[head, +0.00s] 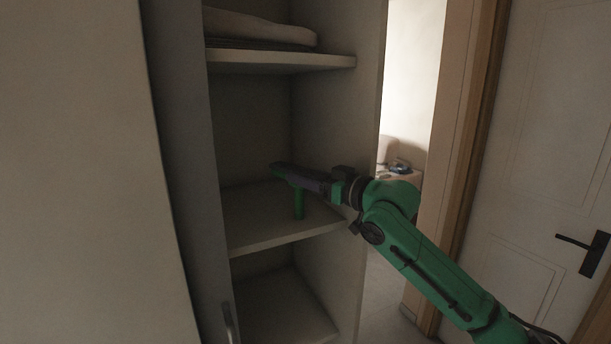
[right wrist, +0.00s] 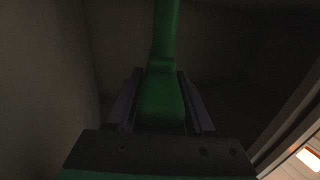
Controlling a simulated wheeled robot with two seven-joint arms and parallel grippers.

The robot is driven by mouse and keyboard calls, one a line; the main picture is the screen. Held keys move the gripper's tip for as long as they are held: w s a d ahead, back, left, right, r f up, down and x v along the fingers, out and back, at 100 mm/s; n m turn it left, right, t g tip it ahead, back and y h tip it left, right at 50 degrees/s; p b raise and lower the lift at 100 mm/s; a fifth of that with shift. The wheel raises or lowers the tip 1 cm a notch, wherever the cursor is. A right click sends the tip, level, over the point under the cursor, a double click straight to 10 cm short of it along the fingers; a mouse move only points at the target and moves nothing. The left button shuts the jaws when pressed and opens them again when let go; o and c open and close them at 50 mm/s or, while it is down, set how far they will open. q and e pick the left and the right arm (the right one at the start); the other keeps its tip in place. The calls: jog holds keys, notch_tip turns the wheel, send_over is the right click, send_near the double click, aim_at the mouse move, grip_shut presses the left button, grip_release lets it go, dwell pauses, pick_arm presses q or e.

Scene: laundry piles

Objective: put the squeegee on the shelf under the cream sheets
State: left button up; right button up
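The cream sheets (head: 260,29) lie folded on the upper shelf (head: 285,60) of the open cabinet. The shelf under them (head: 262,232) looks bare apart from what my right gripper holds. My right gripper (head: 290,175) reaches into the cabinet over this shelf. The green squeegee (head: 299,204) hangs below the fingers, close above or touching the shelf; I cannot tell which. In the right wrist view the squeegee (right wrist: 160,95) sits between the two fingers, and its far end is cut off by the frame. My left gripper is out of view.
A lower compartment (head: 285,308) of the cabinet is empty where it shows. The cabinet's right side wall (head: 350,110) stands close beside my right arm. A doorway is behind it, and a white door (head: 550,130) with a dark handle is at the right.

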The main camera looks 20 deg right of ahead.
jog(key=shift+r, duration=0.15)
jog(key=shift+s+d, duration=0.15)
jog(key=b+v, duration=0.9)
jog(key=v, duration=0.2)
jog(key=shift+s+b, duration=0.3)
jog(key=shift+b, duration=0.05)
